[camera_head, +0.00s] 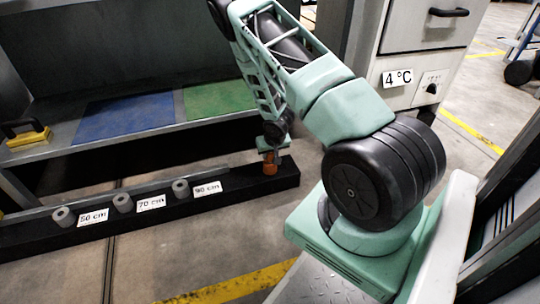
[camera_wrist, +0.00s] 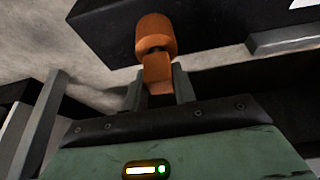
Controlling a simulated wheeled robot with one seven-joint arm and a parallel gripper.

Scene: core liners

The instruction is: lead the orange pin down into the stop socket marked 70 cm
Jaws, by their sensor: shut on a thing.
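The orange pin (camera_head: 270,167) is at the right end of the black rail (camera_head: 235,184). My gripper (camera_head: 272,150) is shut on it from above. In the wrist view the pin (camera_wrist: 155,36) sits with its narrow flat part between the two fingers of my gripper (camera_wrist: 158,88) and its thick round part beyond them, in front of the black rail. I cannot tell whether the pin touches the rail or stands in it. The grey stop socket marked 70 cm (camera_head: 123,203) is on the rail, well left of the pin, beside its white label (camera_head: 151,203). Its opening is too small to make out.
Similar grey sockets stand on either side: the 50 cm one (camera_head: 63,216) to the left, the 90 cm one (camera_head: 181,188) between the 70 cm socket and my gripper. Behind is a bench with a blue mat (camera_head: 123,117), a green mat (camera_head: 219,97) and a yellow-black block (camera_head: 28,137).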

